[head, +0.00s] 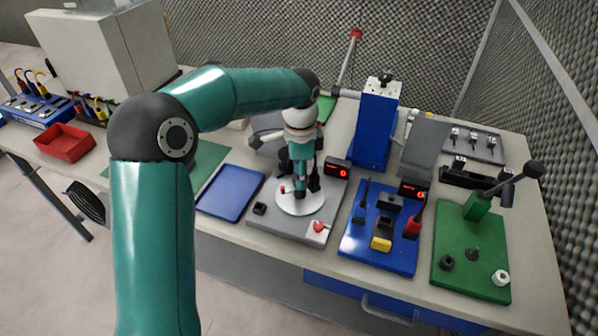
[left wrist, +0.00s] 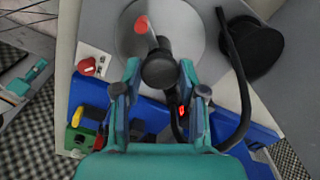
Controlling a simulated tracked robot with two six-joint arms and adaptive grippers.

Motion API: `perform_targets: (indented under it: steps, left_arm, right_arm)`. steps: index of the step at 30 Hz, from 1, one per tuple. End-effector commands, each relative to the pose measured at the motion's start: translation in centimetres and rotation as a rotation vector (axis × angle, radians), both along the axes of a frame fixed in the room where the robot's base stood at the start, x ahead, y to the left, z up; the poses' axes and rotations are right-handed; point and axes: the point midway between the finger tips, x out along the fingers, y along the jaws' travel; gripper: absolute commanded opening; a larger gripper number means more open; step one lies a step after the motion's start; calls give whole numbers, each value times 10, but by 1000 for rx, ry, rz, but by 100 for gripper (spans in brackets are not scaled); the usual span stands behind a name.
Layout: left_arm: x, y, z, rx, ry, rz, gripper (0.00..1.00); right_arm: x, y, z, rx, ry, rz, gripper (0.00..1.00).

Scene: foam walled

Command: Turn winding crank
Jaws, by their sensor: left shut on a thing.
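The winding station is a grey base plate (head: 262,222) with a pale round disc (head: 300,206) on it, in the middle of the bench in the head view. My left gripper (head: 303,188) points down over the disc and hides most of the crank there. In the left wrist view the disc (left wrist: 185,35) has a small red knob (left wrist: 142,25) on its face. A black round crank knob (left wrist: 159,70) sits between the teal fingers of my left gripper (left wrist: 160,76), which is shut on it. My right gripper shows in neither view.
A blue tray (head: 230,192) lies left of the station. A red digital display (head: 338,168) stands at its back right, with a red-knobbed switch (head: 318,228) at the front. A blue fixture plate (head: 375,252) and a green lever press (head: 470,250) stand to the right.

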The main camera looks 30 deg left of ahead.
Motion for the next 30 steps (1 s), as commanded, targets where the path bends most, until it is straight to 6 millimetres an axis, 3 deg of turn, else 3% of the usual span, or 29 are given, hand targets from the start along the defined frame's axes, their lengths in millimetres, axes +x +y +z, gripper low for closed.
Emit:
perform_targets:
  steps: [30]
  left_arm:
    - [1, 0, 1, -1, -2, 508, 6]
  right_arm:
    - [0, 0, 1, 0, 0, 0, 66]
